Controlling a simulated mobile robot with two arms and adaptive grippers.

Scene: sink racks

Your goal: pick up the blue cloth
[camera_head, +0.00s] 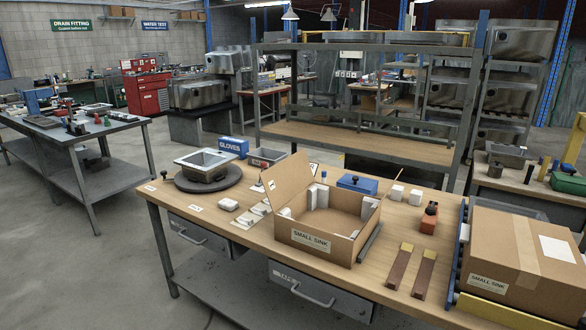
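I cannot clearly make out a blue cloth. A flat blue thing (352,187) with a dark piece on top lies on the wooden workbench (225,259), behind the open carton (311,241). It is too small to tell whether it is cloth, and the carton's wall is close in front of it. A blue box marked GLOVES (232,147) stands at the bench's back left. Neither of my grippers is in view.
A sink (205,165) sits on a dark round turntable at the bench's left. White blocks (397,192), an orange-brown tool (429,218) and two brown strips (411,270) lie right of the open carton. A closed carton (520,258) fills the right end.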

